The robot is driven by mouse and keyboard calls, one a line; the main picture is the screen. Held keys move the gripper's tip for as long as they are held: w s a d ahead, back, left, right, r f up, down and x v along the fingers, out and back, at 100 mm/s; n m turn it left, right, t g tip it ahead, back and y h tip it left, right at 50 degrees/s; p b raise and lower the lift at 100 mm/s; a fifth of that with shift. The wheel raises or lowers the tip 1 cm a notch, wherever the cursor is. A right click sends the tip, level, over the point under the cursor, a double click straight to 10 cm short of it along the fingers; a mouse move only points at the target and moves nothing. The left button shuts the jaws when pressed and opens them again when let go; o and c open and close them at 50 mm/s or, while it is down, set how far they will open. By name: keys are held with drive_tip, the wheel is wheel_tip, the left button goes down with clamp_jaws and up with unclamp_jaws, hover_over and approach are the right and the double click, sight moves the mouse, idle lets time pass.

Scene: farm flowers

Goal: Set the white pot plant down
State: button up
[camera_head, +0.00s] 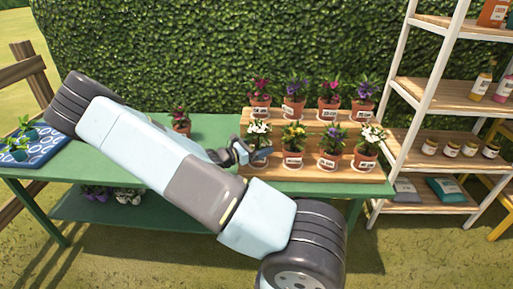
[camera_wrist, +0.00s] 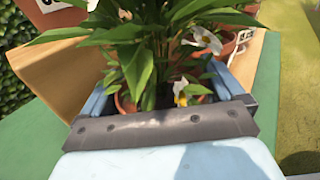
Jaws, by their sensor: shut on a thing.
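The white-flowered plant (camera_head: 258,134) is in a terracotta pot at the front left of the wooden stepped stand (camera_head: 318,175). My gripper (camera_head: 247,153) is shut on this pot, with one blue finger on each side in the wrist view (camera_wrist: 161,90). The plant's leaves and white flowers (camera_wrist: 150,45) fill the middle of that view and hide most of the pot. The plant looks upright. I cannot tell whether the pot's base touches the lower step, since my gripper and arm cover that part.
Several potted flowers stand in two rows on the stand; a yellow-flowered pot (camera_head: 293,142) is just right of mine. A red-flowered pot (camera_head: 181,122) stands on the green table (camera_head: 215,125). A blue tray (camera_head: 40,145) is far left, a shelf rack (camera_head: 440,100) right.

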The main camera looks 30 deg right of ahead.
drive_tip(key=shift+f, duration=0.25)
drive_tip(key=o, duration=1.4)
drive_tip(key=shift+o, duration=0.2)
drive_tip(key=shift+r, duration=0.1)
